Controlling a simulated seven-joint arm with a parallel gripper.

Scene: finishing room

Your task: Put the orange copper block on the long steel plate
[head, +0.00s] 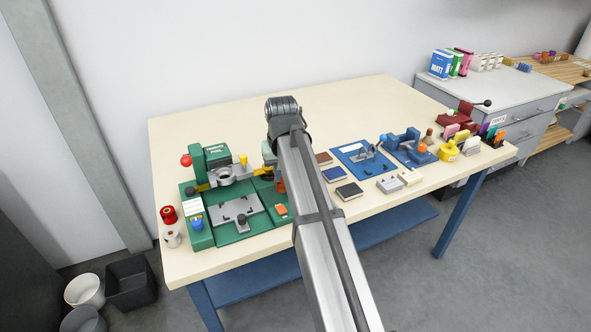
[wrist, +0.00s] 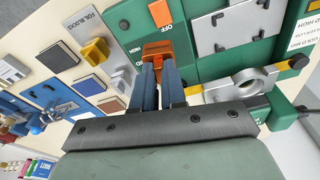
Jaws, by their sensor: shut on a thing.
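My gripper (wrist: 158,72) is shut on the orange copper block (wrist: 157,50), which sits between the two dark blue fingertips in the wrist view. In the head view the orange block (head: 280,185) shows partly beside my arm, at the right part of the green machine. A grey steel plate (head: 225,209) with dark clamps lies on the green base; it also shows in the wrist view (wrist: 232,38), up and right of the fingers. I cannot tell whether the block touches the surface below it.
The green machine (head: 195,232) has an orange switch marked OFF (wrist: 165,14) close to the block. A metal ring holder with yellow ends (wrist: 245,82) is to the right. Several small flat blocks (head: 349,191) and a blue plate fixture (head: 362,158) lie right of my arm.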

